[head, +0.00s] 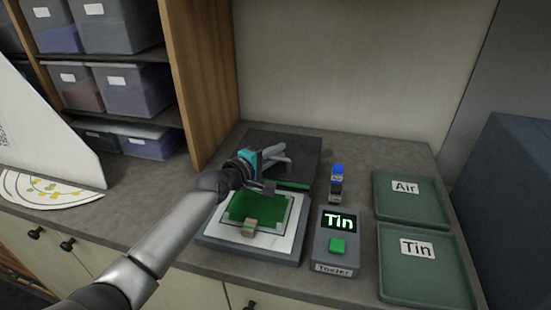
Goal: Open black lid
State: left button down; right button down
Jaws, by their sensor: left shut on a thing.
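The black lid (306,150) is a dark, flat panel at the back of the tester box (250,252) on the counter. It appears raised from the box, with a green strip along its front right edge; its exact tilt is hard to tell. The box's white top with a green square (268,208) and a small beige block (249,227) is exposed in front. My left gripper (274,168) reaches over the box from the left and is shut at the lid, covering part of it. The exact contact is partly hidden. My right gripper is not in view.
A grey tester (336,262) reading "Tin" with a green button stands right of the box. A small blue-topped block (337,180) is behind it. Green trays labelled "Air" (388,207) and "Tin" (440,281) lie at right. A wooden shelf side (207,85) rises behind left.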

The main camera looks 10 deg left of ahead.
pick_arm(q)
jog(key=c, duration=1.2)
grip_release()
jog(key=shift+s, duration=0.1)
jog(key=shift+o, duration=0.2)
jog(key=shift+s+a+r, duration=0.1)
jog(key=shift+s+a, duration=0.15)
jog(key=shift+s, duration=0.25)
jog(key=p+v, duration=0.2)
jog(key=v, duration=1.2)
jog(key=shift+r, duration=0.1)
